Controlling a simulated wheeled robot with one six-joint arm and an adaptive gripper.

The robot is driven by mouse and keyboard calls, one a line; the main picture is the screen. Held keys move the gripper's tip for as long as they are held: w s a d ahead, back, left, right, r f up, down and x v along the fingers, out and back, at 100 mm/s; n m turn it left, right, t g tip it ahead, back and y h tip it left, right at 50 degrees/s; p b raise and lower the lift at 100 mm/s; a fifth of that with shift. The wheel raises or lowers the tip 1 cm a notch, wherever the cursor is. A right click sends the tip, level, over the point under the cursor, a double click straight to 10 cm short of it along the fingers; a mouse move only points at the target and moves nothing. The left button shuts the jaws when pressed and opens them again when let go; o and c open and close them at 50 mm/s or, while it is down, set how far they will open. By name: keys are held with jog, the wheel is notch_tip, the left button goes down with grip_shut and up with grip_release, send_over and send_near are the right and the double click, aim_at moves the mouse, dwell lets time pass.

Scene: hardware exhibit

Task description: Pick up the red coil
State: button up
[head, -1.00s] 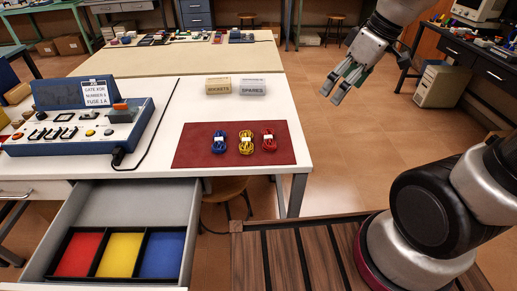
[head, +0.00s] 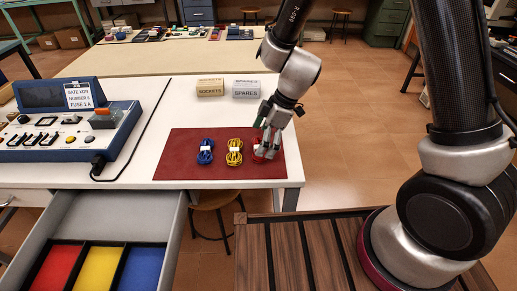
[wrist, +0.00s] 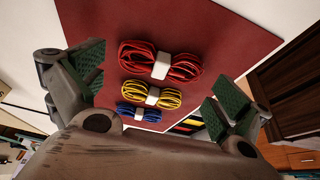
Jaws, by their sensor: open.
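The red coil (wrist: 186,68), a bundle of red cable with a white band, lies on the dark red mat (head: 178,171). In the head view the coil (head: 259,156) is partly hidden behind my gripper (head: 267,150). My gripper is open, its fingertips over the coil. In the wrist view my gripper's green-padded fingers (wrist: 160,90) are spread wide to either side, with the coil between and beyond them. Nothing is held. I cannot tell how high the fingertips are above the mat.
The yellow coil (head: 235,152) and blue coil (head: 205,152) lie left of the red one. Two small labelled boxes (head: 210,88) (head: 246,88) stand behind. A control box (head: 70,125) is at left. An open drawer (head: 88,215) has red, yellow and blue compartments.

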jog(key=shift+x, duration=0.9)
jog(key=c, duration=0.7)
jog(key=shift+r, duration=0.1)
